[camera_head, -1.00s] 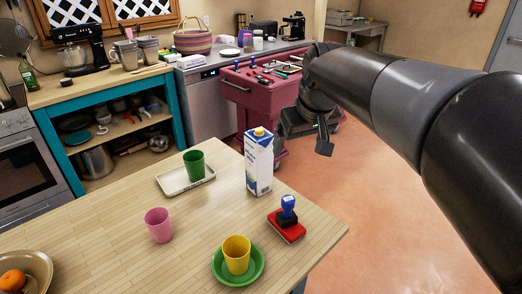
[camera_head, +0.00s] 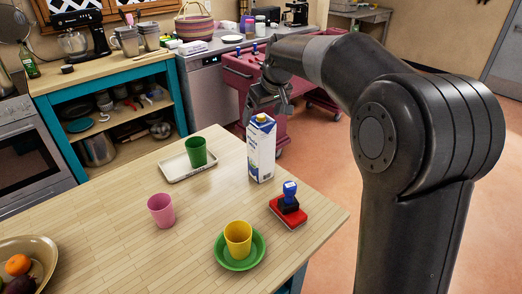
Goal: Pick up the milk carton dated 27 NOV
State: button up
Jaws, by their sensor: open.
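A white and blue milk carton (camera_head: 261,150) with a yellow cap stands upright on the wooden table (camera_head: 120,225), near its far right edge. Its date is too small to read. It is the only carton that I see. My gripper (camera_head: 266,108) is open and hangs just above and behind the carton's top in the picture. I cannot tell whether it touches the carton. The carton's top hides part of the view behind it.
A tray (camera_head: 172,172) with a green cup (camera_head: 196,152) lies left of the carton. A blue stamp (camera_head: 290,192) on a red pad (camera_head: 287,213) sits right in front. A yellow cup (camera_head: 238,238) on a green plate (camera_head: 240,262) and a pink cup (camera_head: 161,210) stand nearer.

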aim_at(261, 148)
jog(key=x, duration=0.5)
jog(key=shift+w+d+f, duration=0.2)
jog(key=shift+w+f, duration=0.1)
jog(key=shift+w, duration=0.15)
jog(key=shift+c, duration=0.2)
jog(key=c, duration=1.5)
jog(key=shift+c, duration=0.2)
jog(key=shift+r, duration=0.2)
